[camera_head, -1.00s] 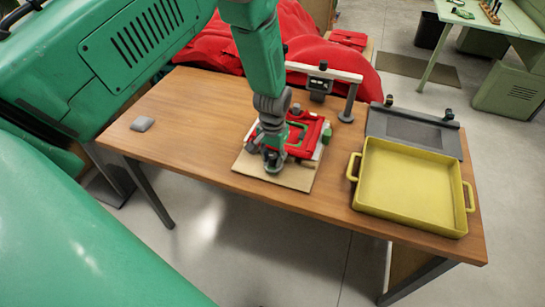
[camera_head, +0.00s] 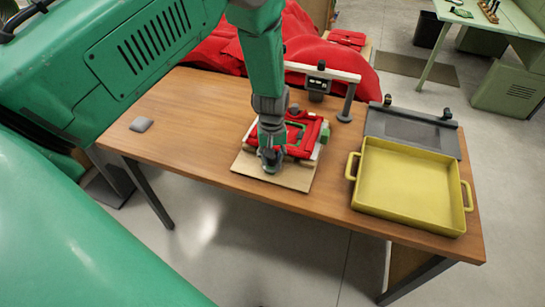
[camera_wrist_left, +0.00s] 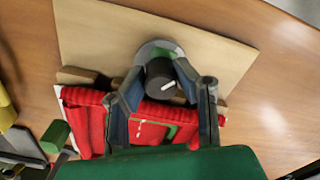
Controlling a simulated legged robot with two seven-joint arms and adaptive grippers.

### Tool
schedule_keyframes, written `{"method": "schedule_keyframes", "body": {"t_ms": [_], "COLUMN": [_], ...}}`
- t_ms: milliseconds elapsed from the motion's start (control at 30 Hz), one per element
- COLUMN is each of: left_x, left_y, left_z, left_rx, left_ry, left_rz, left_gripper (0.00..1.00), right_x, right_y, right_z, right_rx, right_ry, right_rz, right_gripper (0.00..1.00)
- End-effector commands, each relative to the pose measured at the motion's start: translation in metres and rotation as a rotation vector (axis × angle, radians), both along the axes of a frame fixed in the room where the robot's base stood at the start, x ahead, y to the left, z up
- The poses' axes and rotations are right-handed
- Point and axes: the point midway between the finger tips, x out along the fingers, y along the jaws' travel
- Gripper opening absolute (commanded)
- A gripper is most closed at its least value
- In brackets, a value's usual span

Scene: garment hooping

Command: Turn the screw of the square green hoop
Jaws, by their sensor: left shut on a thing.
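The square green hoop (camera_head: 293,139) lies with red cloth (camera_head: 309,137) on a tan board (camera_head: 297,180) on the table. In the left wrist view a bit of the green hoop shows (camera_wrist_left: 171,132) among the red cloth (camera_wrist_left: 88,115). The screw has a dark round knob (camera_wrist_left: 160,78) with a white mark, at the hoop's near side. My left gripper (camera_head: 270,162) points down over that side. In the left wrist view its two fingers (camera_wrist_left: 160,84) are on either side of the knob, shut on it. The knob is hidden in the head view. My right gripper is not in view.
A yellow tray (camera_head: 410,187) with handles stands at the table's right, before a grey flat panel (camera_head: 410,132). A white bar on a grey stand (camera_head: 347,102) rises behind the hoop. The table between is clear.

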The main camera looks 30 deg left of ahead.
Motion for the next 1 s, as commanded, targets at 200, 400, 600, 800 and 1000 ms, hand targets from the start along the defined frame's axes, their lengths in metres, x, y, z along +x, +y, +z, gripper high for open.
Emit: {"method": "schedule_keyframes", "body": {"t_ms": [200,400,600,800,1000], "left_x": [0.007,0.007,0.005,0.003,0.004], "left_y": [0.003,0.003,0.002,0.001,0.001], "left_z": [0.003,0.003,0.003,0.006,0.036], "left_rx": [0.007,0.007,0.005,0.003,0.003], "left_ry": [-0.020,-0.020,-0.014,-0.011,-0.013], "left_rz": [0.010,0.009,0.009,0.008,0.008], "left_gripper": [0.00,0.00,0.34,0.34,0.34], "right_x": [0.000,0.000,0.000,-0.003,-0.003], "right_y": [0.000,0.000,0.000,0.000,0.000], "right_z": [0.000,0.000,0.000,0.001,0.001], "right_rx": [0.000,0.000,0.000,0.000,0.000], "right_ry": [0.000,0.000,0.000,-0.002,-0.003], "right_rz": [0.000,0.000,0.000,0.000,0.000], "right_gripper": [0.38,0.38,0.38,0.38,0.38]}}
